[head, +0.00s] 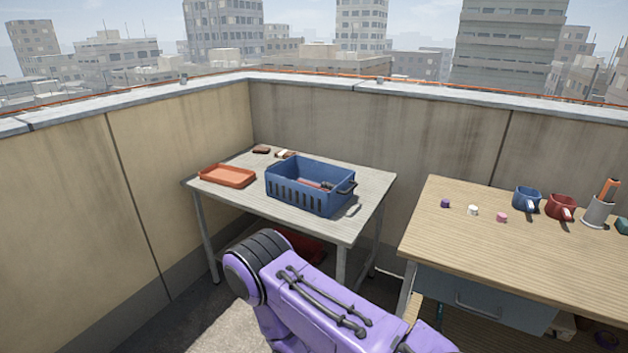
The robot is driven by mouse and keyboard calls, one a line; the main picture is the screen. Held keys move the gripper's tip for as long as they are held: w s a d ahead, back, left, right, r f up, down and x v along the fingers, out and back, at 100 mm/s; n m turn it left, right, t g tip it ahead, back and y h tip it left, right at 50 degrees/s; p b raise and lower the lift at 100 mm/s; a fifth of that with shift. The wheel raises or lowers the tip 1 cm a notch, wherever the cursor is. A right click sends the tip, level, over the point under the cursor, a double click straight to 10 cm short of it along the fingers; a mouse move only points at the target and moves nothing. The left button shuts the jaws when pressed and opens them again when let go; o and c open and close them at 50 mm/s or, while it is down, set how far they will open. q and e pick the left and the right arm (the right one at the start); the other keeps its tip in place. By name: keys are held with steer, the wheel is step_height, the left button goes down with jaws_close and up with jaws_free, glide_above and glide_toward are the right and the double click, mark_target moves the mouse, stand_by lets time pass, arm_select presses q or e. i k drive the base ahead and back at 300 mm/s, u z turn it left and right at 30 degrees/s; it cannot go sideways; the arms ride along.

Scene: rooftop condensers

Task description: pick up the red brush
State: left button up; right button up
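I cannot make out a red brush for certain. A blue slatted crate (290,190) stands on the grey table against the wall. Inside it lie small items, among them a reddish one (314,184) and a dark green one, mostly hidden by the crate walls and too small to identify. Behind the crate lie a small dark brown block-like thing (261,150) and a brown and white one (284,154). Neither gripper is in view; only a purple link of my own arm shows at the bottom.
An orange-red tray (228,176) sits left of the crate on the grey table (240,208). The wooden table (465,240) at right holds a blue mug (525,200), a red mug (560,207), a grey cup (597,212) and small pieces. A red thing (308,248) lies under the grey table.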

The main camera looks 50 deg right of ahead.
mark_target(327, 186)
steer(key=z, duration=0.35)
steer(key=i, duration=1)
steer(key=z, duration=1.6)
steer(key=i, duration=0.9)
steer(key=z, duration=0.85)
